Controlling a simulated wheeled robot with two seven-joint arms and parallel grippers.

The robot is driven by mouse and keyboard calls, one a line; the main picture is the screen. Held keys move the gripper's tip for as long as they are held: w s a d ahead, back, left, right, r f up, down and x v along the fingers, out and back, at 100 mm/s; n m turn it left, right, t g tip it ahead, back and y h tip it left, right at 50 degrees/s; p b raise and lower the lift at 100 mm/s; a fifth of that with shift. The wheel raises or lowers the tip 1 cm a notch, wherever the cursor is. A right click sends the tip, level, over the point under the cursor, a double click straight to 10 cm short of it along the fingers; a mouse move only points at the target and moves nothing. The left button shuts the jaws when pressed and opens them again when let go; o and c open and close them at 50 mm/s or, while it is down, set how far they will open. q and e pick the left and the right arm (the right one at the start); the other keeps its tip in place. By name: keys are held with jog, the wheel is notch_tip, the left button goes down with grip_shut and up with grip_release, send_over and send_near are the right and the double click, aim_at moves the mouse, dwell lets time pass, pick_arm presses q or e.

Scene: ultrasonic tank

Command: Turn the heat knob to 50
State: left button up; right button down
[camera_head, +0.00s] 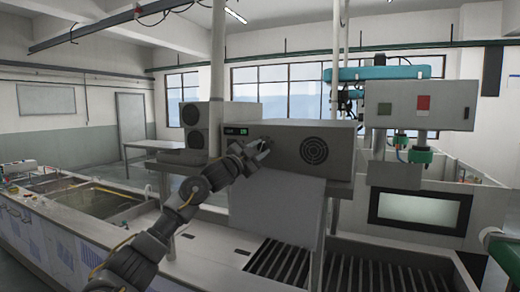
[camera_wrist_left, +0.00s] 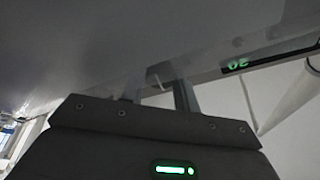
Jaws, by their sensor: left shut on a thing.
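The grey control box (camera_head: 315,140) has a small dark display (camera_head: 236,131) with green digits at the left of its front. In the left wrist view the display (camera_wrist_left: 238,65) shows green digits the wrong way up, and I cannot read them surely. My left gripper (camera_head: 264,147) is at the box's front, just right of the display, shut on the heat knob. The knob itself is hidden by the fingers in the head view and cannot be made out clearly in the left wrist view. My right gripper is not in view.
A round vent (camera_head: 314,150) is on the box's front, right of my left gripper. A pale panel (camera_head: 275,205) hangs below the box. A long tank (camera_head: 85,200) stands at the left. A grey box with red and green squares (camera_head: 420,104) is at the right.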

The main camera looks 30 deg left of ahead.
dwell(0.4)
pick_arm(q)
jog(key=o, duration=1)
jog(key=shift+c, duration=0.2)
jog(key=shift+s+a+f, duration=0.1)
jog(key=shift+s+f, duration=0.1)
jog(key=b+v, duration=0.5)
jog(key=v, duration=0.5)
jog(key=shift+s, duration=0.2)
jog(key=shift+w, duration=0.1)
